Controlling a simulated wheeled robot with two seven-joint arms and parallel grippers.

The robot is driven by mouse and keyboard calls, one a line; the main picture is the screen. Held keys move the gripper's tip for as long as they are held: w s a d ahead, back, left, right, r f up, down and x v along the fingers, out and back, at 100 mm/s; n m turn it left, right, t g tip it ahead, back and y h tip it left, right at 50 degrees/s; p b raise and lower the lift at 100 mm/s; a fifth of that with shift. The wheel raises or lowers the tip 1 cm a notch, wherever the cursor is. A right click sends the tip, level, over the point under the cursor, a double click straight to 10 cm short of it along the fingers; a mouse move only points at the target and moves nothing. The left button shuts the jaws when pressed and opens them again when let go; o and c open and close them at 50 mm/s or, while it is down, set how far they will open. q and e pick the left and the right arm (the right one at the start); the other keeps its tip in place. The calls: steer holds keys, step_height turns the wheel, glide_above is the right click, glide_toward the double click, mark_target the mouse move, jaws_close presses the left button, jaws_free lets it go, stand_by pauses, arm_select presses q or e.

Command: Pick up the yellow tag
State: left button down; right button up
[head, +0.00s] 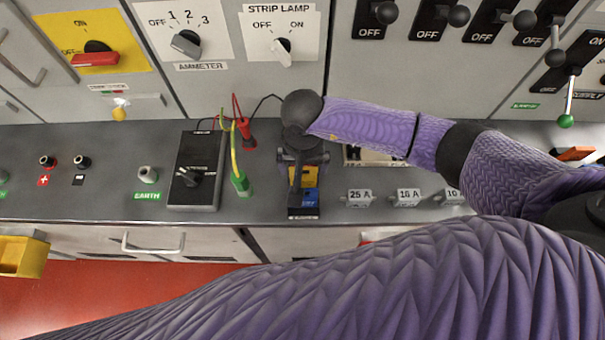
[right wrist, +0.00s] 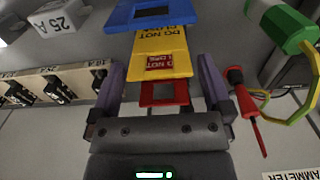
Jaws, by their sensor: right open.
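The yellow tag (head: 303,177) lies on the bench top under my right gripper (head: 303,158), partly hidden by it. In the right wrist view the yellow tag (right wrist: 150,42) shows black lettering, a slot and a small red label. A blue tag (right wrist: 150,12) is beyond it and a red tag (right wrist: 164,93) is nearer the palm. My right gripper (right wrist: 160,72) is open, with one finger on each side of the red tag and the near end of the yellow tag. I see no finger touching the yellow tag. My left gripper is out of view.
A red plug (head: 246,133) is close by. The panel wall rises behind.

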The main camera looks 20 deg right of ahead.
mark_target(303, 175)
steer(key=f, duration=0.3)
steer(key=shift+s+f, duration=0.2)
steer(key=c, duration=1)
steer(key=shift+r+p, duration=0.45)
steer(key=shift+r, duration=4.6)
